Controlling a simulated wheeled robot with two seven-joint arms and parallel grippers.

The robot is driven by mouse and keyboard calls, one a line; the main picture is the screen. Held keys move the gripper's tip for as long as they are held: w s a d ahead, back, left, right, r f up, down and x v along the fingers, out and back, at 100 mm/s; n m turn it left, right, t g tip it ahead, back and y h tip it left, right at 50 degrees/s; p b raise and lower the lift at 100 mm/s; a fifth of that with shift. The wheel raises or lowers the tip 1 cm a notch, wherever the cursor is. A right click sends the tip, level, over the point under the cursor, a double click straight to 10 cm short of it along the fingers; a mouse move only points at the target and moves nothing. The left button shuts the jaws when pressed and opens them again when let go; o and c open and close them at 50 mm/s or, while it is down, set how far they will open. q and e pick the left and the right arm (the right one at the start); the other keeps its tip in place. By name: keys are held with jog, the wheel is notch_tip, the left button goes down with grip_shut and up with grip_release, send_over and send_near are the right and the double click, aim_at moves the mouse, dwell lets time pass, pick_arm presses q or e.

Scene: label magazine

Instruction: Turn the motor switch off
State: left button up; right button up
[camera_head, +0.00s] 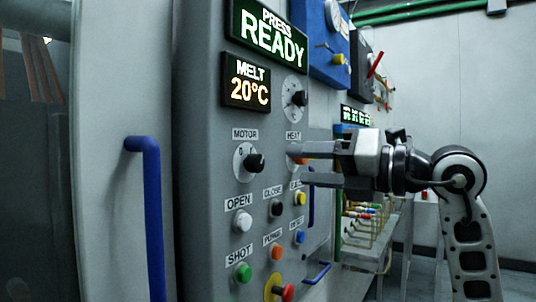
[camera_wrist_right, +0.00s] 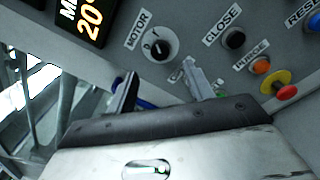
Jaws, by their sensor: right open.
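The motor switch (camera_head: 255,163) is a black knob on a round white dial under the MOTOR label, on the grey control panel (camera_head: 205,215). It also shows in the wrist view (camera_wrist_right: 159,48), beyond the gap between my fingers. The dial marks are too small to read surely, so I cannot tell the knob's setting. My right gripper (camera_head: 303,164) is open and empty, to the right of the knob in the head view and apart from it. Its two fingers also show in the wrist view (camera_wrist_right: 160,82). My left gripper is not in view.
A READY display (camera_head: 272,39) and a 20°C display (camera_head: 246,88) sit above. Several push buttons, among them a white one (camera_head: 242,221), sit below the switch. A blue handle (camera_head: 152,215) stands out at left. My fingers partly cover the control under HEAT.

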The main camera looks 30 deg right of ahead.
aim_at(261, 163)
jog(key=p+x, duration=0.1)
jog(key=x, duration=0.6)
jog(key=shift+w+a+p, duration=0.2)
jog(key=shift+w+p, duration=0.15)
jog(key=shift+p, duration=0.05)
jog(key=c, duration=1)
